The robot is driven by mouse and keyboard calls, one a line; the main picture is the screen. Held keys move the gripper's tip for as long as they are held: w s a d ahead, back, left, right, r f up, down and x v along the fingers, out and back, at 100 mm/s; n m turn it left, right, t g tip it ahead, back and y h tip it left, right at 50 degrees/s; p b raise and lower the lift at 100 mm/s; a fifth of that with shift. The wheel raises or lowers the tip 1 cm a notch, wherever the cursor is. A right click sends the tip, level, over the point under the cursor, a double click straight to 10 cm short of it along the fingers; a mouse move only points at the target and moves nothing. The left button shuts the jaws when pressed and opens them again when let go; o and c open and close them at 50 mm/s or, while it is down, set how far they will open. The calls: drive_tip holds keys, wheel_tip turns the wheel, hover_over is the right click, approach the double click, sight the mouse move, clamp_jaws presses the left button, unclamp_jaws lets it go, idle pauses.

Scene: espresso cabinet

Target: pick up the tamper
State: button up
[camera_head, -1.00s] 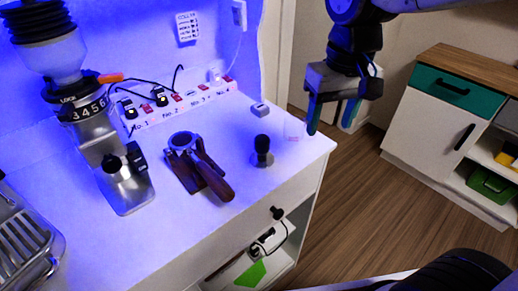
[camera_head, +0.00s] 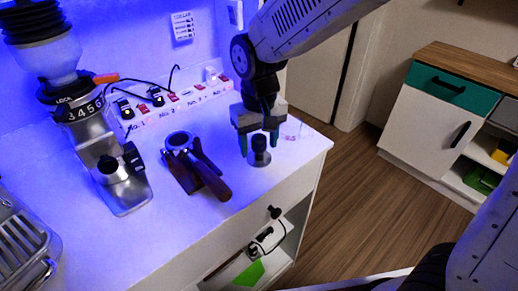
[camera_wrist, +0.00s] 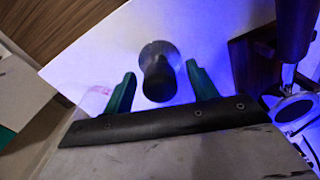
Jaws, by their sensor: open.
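The tamper (camera_head: 259,152), with a dark handle and a metal base, stands upright on the white cabinet top near its right edge. My gripper (camera_head: 258,145) is open just above and behind it, pointing down. In the wrist view the tamper (camera_wrist: 159,72) shows between the two green fingertips (camera_wrist: 158,88), with a gap on each side. The fingers do not appear closed on it. How far the fingertips reach down along the handle I cannot tell.
A portafilter (camera_head: 196,166) rests on a dark stand to the left of the tamper. A grinder (camera_head: 105,150) stands further left, and a power strip (camera_head: 180,103) runs along the back. The cabinet's right edge (camera_head: 322,165) is close by.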

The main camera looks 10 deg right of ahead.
drive_tip(key=shift+f, duration=0.35)
clamp_jaws()
drive_tip(key=c, duration=1.3)
unclamp_jaws()
drive_tip(key=shift+r, duration=0.1)
